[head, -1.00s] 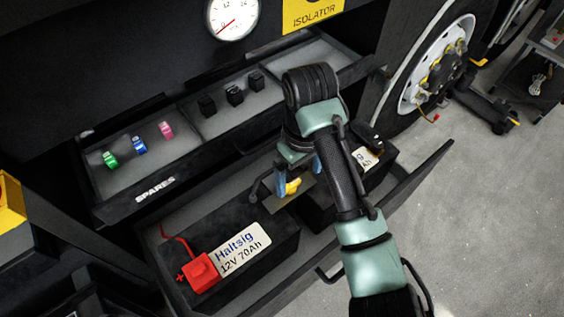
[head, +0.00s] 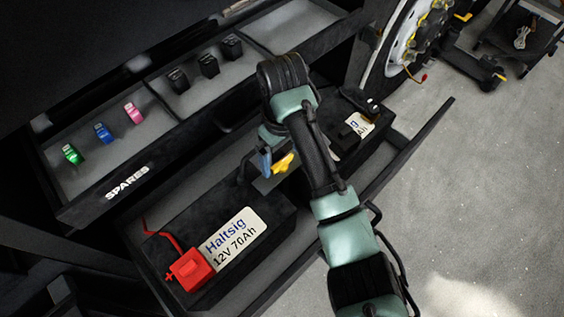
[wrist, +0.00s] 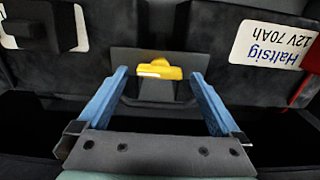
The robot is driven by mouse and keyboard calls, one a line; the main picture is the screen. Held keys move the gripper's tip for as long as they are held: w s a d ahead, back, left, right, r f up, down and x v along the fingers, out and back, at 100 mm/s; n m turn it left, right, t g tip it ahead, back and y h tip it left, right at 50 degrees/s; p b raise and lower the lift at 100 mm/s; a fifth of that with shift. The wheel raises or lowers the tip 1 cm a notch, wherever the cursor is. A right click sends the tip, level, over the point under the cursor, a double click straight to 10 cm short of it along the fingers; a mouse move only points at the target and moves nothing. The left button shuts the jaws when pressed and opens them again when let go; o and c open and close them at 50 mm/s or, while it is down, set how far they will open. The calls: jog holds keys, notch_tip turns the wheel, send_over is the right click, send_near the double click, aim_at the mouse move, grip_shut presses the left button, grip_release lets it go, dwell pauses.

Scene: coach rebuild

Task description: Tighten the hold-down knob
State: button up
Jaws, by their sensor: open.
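The yellow hold-down knob (head: 283,163) sits on a dark clamp plate between the two batteries. In the wrist view the yellow knob (wrist: 159,71) shows between the ends of my gripper's two blue fingers. My gripper (wrist: 158,75) is open, with a clear gap on each side of the knob, and no contact shows. In the head view my gripper (head: 275,165) reaches down at the knob, and my arm hides part of the plate and the far finger. The clamp plate (wrist: 190,60) shows behind the knob.
The near battery (head: 180,220) has a red terminal cover (head: 190,270). The far battery (head: 375,130) stands partly behind my arm. Above is the spares drawer (head: 75,210) with green, blue and pink fuses and several black parts. Open floor (head: 470,190) lies to the right.

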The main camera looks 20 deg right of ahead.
aim_at(282, 165)
jog(key=shift+f, duration=1.35)
jog(key=c, duration=1.3)
